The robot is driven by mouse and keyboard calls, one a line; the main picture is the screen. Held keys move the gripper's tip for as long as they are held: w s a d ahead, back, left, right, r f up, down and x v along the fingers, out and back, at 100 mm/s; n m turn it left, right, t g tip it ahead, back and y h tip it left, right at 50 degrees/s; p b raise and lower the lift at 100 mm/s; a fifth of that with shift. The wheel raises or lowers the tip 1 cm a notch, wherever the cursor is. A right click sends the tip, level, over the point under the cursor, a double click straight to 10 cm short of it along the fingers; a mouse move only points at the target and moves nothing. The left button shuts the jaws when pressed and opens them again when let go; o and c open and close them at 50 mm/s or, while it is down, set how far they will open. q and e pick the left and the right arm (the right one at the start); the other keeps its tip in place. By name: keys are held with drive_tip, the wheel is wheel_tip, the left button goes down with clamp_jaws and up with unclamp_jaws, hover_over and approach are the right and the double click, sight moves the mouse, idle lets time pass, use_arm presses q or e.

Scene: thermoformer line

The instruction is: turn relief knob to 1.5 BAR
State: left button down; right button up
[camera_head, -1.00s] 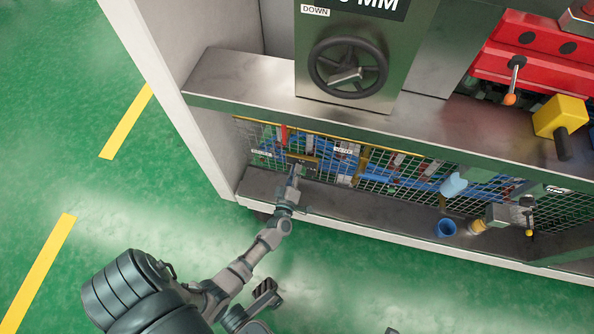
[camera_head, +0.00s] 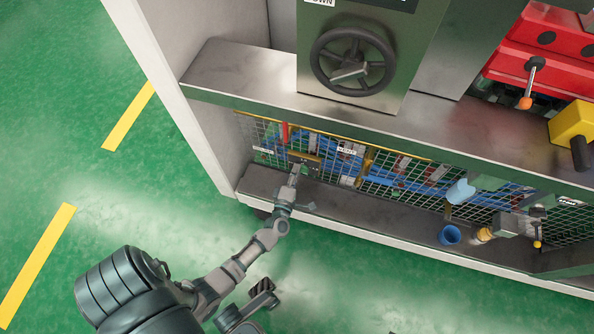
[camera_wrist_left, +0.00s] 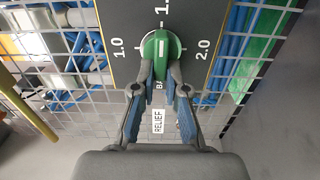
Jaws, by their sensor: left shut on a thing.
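The green relief knob (camera_wrist_left: 163,46) sits on a dark scale plate (camera_wrist_left: 122,15) in the left wrist view. The plate reads 1.0 on the left and 2.0 on the right; the top label is cut off after "1.". The knob's white mark points up toward that label, close to its line. My left gripper (camera_wrist_left: 161,74) is shut on the knob's raised grip, one finger on each side. In the head view my left gripper (camera_head: 297,170) reaches the low mesh panel, and the knob is too small to make out.
A RELIEF label (camera_wrist_left: 158,120) is below the knob. Wire mesh (camera_wrist_left: 85,50) surrounds the plate. A steel ledge (camera_head: 240,80) and a black handwheel (camera_head: 352,60) are above my arm. A blue cup (camera_head: 449,235) stands on the lower shelf to the right.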

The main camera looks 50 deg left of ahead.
use_arm(q)
drive_tip(key=shift+d+f, duration=0.15)
drive_tip(key=shift+f, duration=0.1)
drive_tip(key=c, duration=1.2)
unclamp_jaws()
drive_tip(key=shift+c, duration=0.2)
drive_tip(key=shift+o, duration=0.2)
drive_tip(key=v, duration=1.2)
drive_tip(key=shift+a, duration=0.2)
